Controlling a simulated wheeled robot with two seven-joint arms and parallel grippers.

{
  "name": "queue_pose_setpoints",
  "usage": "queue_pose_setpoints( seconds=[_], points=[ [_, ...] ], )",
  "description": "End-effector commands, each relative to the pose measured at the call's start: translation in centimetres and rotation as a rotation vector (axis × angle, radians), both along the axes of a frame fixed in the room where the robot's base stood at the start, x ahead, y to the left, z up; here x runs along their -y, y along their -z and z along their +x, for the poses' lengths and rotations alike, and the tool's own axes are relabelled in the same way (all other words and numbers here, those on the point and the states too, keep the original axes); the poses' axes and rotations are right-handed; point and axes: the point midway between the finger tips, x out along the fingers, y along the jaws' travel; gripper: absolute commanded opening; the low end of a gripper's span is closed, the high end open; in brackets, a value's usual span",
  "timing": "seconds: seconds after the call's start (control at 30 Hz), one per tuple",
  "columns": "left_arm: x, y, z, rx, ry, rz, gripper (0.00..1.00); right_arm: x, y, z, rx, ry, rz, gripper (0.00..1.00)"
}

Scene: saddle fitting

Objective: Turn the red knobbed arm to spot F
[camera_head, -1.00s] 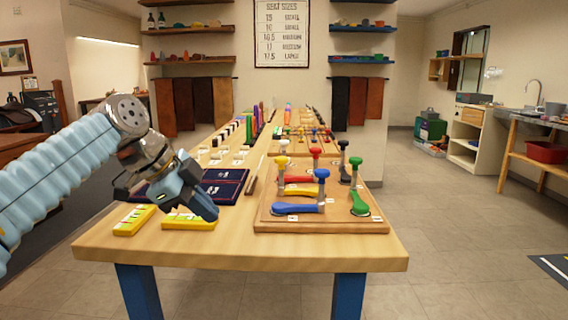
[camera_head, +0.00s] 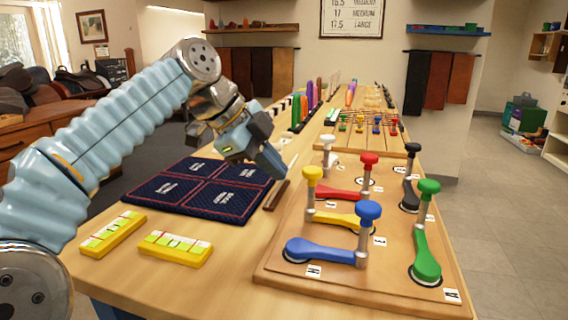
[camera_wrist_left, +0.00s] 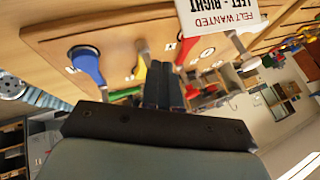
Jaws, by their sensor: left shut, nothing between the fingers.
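The red arm (camera_head: 338,193) lies on the wooden board (camera_head: 290,240). Its red knob (camera_head: 369,159) stands on a post at the arm's right end. Small white letter cards lie around the arms, but I cannot tell which marks spot F. My left gripper (camera_head: 268,162) is shut and empty, above the table left of the red arm and apart from it. In the left wrist view its fingers (camera_wrist_left: 163,88) are together, with a red part (camera_wrist_left: 187,48) showing just beyond them. My right gripper is not in view.
Yellow (camera_head: 345,219), blue (camera_head: 326,252), green (camera_head: 427,252), black (camera_head: 409,192) and white (camera_head: 328,158) knobbed arms crowd the board. A navy mat (camera_head: 190,187) and two yellow blocks (camera_head: 176,248) lie to the left. Several coloured upright pieces stand farther back.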

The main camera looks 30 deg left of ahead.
Motion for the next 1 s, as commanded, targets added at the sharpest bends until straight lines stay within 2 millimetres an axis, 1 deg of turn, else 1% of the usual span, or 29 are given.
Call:
queue_pose_setpoints(
  seconds=[0.03, 0.1, 0.37, 0.4, 0.5, 0.6, 0.73, 1.0],
  points=[
    [0.4, 1.0, 0.4, -0.004, 0.0, 0.0, 0.0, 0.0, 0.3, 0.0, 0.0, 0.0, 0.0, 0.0],
    [0.9, 2.3, 1.1, -0.005, 0.0, 0.0, 0.0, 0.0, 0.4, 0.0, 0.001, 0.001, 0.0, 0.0],
    [3.0, 6.5, 3.7, -0.005, 0.0, 0.0, 0.0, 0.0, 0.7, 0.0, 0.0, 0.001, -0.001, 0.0],
    [3.0, 6.0, 4.6, -0.003, -0.001, -0.001, 0.0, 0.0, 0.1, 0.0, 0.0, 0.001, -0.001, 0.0],
    [2.9, 6.0, 6.0, -0.004, -0.001, -0.002, 0.0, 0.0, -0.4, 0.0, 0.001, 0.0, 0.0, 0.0],
    [2.9, 6.0, 7.0, -0.002, -0.001, -0.001, 0.0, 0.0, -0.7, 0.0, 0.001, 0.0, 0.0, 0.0],
    [2.9, 6.1, 7.5, -0.001, -0.002, -0.001, 0.0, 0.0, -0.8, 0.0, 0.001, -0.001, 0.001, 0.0],
    [2.9, 6.1, 7.6, 0.0, -0.001, 0.0, 0.0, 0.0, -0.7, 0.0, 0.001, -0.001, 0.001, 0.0]
  ],
)
